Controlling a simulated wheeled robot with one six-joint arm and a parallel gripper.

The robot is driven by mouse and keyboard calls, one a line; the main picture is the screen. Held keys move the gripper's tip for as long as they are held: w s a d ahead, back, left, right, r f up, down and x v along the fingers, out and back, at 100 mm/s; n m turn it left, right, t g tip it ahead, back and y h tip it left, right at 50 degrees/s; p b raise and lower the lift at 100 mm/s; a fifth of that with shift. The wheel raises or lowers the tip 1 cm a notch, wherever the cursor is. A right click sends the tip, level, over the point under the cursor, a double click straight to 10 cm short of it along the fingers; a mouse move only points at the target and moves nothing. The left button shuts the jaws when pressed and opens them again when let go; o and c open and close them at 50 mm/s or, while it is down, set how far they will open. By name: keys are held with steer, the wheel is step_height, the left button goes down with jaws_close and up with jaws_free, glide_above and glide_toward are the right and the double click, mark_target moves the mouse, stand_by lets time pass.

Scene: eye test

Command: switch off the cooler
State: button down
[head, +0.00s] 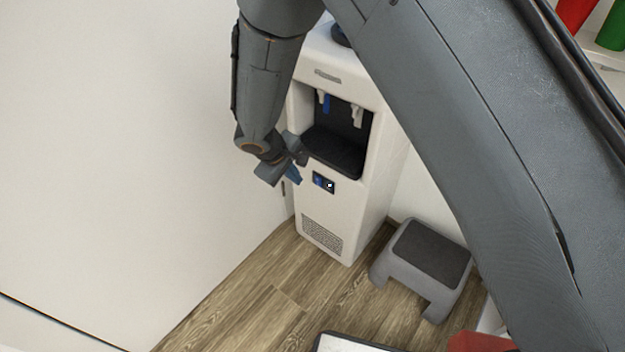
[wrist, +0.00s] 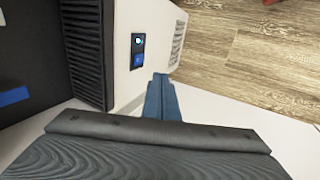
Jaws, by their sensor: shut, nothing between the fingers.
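The white cooler (head: 345,222) stands upright against the wall in the head view. Its front has a small dark switch panel (head: 323,182) below the dispensing recess. The panel holds a blue rocker switch (head: 318,179) and a small whitish light that looks lit. In the wrist view the blue switch (wrist: 138,60) and the pale light (wrist: 138,41) show on the cooler's front (wrist: 122,80). My gripper (head: 294,175) is shut and empty, just left of the panel in the head view. Its blue fingers (wrist: 162,82) appear close to the switch, with a small gap in the picture.
A grey step stool (head: 433,250) stands on the wooden floor right of the cooler. A plain white wall (head: 120,130) fills the left side. The recess holds a blue tap (head: 326,102) and a white tap (head: 357,115). My arm covers much of the right side.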

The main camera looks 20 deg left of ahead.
mark_target(319, 180)
steer(key=shift+w+d+f, duration=0.55)
steer(key=shift+w+f, duration=0.7)
steer(key=shift+f, duration=0.2)
steer(key=shift+w+d+f, duration=0.55)
steer(key=shift+w+f, duration=0.75)
steer(key=shift+f, duration=0.1)
steer(key=shift+w+d+f, duration=0.55)
steer(key=shift+w+f, duration=0.7)
steer(key=shift+f, duration=0.2)
steer(key=shift+w+d+r, duration=0.1)
steer(key=shift+w, duration=0.2)
steer(key=shift+r+p, duration=0.5)
steer(key=shift+r, duration=0.35)
